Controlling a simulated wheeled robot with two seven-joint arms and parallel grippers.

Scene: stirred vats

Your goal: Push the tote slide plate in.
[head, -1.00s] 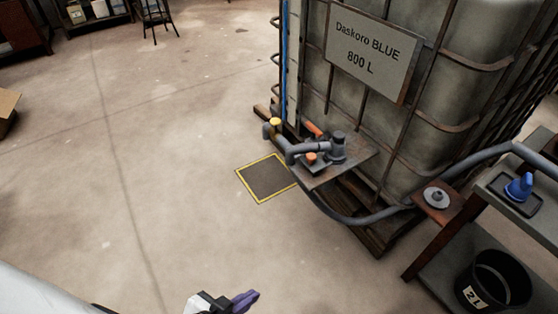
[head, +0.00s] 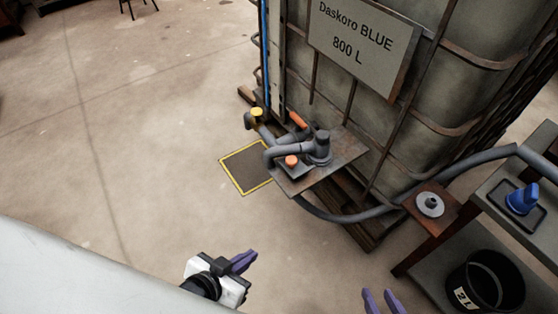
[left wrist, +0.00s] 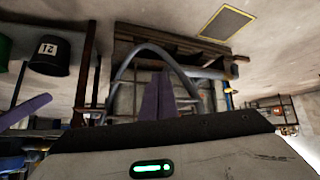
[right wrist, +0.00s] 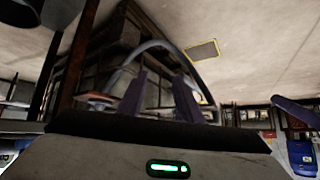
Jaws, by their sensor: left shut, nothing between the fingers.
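The grey tote (head: 400,110), labelled Daskoro BLUE 800 L, stands upright in its cage on a pallet. A flat rusty plate (head: 346,152), which looks like the slide plate, sticks out low from its front. A dark grey coupling (head: 320,148) and orange-tipped parts sit on or beside it. My left gripper (head: 245,260) is shut and empty, in front of the plate and apart from it. My right gripper (head: 382,297) is open and empty at the bottom edge. Their fingers also show in the left wrist view (left wrist: 158,95) and right wrist view (right wrist: 160,85).
A grey hose (head: 450,173) curves from the tote front to the right. A cart (head: 430,248) at the right holds a blue fitting (head: 522,198) on a tray, with a black bucket (head: 485,283) below. A yellow-edged floor mark (head: 243,170) lies left of the plate. Floor at left is clear.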

